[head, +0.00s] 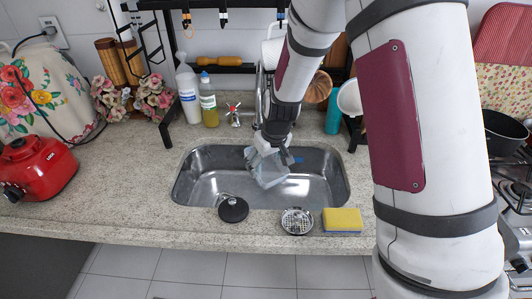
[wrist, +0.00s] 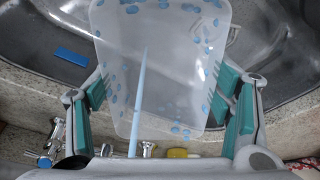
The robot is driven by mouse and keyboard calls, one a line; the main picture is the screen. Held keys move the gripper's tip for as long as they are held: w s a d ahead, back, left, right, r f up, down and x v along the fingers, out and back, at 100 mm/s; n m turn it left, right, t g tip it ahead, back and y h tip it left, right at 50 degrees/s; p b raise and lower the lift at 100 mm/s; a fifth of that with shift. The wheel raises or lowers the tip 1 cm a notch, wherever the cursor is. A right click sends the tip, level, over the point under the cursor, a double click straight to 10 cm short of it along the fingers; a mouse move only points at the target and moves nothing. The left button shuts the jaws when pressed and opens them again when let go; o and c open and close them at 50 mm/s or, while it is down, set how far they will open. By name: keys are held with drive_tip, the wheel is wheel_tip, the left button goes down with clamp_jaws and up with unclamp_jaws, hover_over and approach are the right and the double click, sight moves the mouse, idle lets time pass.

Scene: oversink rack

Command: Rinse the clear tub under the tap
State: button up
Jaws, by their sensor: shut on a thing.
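The clear tub (head: 268,172) is a translucent pale container, held tilted inside the steel sink basin (head: 205,185). My gripper (head: 266,149) reaches in from above and behind it. In the wrist view the tub (wrist: 185,70) sits between the green finger pads of my gripper (wrist: 163,90), which is shut on it. Many blue spots, like drops, dot its sides and edges. A thin pale-blue streak, which looks like water, runs across it from near the tap. The tap (head: 237,115) stands behind the basin; its spout is partly hidden by my arm.
A black round stopper (head: 233,209), a metal strainer (head: 297,221) and a yellow sponge (head: 342,219) lie along the front rim. Bottles (head: 209,101) stand behind left, a teal cup (head: 333,121) behind right. A rack (head: 215,68) hangs above. The left counter is partly clear.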

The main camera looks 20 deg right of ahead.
drive_tip(key=shift+r, duration=0.15)
drive_tip(key=s+a+p+v, duration=0.1)
drive_tip(key=p+v, duration=0.3)
drive_tip(key=v, duration=0.2)
drive_tip(key=shift+a+r+p, duration=0.15)
drive_tip(key=shift+r+p, duration=0.1)
drive_tip(key=shift+p, duration=0.05)
idle(0.4)
